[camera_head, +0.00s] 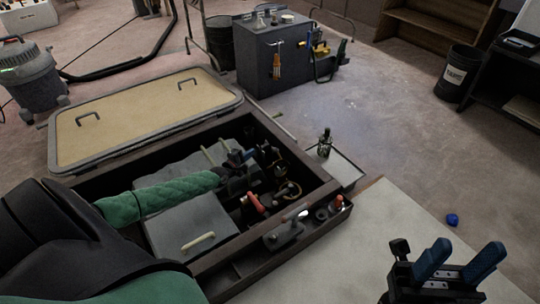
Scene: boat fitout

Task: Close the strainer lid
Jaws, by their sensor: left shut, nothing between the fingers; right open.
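An open bay with a dark frame (318,196) holds dark fittings, hoses and valves. A small round fitting with a pale curved loop (290,190) lies at its right side. I cannot tell for sure which part is the strainer or how its lid sits. My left gripper (247,157) reaches into the bay on the green-sleeved arm. Its blue fingers are shut and empty, close to the dark fittings, which partly blend with it. My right gripper (458,262) is open and empty above the pale deck at the lower right, apart from the bay.
A tan hatch panel (140,115) with two handles lies behind the bay. A grey box (190,230) with a pale handle is inside it. A red lever (256,202) stands near the front edge. The pale deck (400,215) is mostly clear, with a blue lump (452,219).

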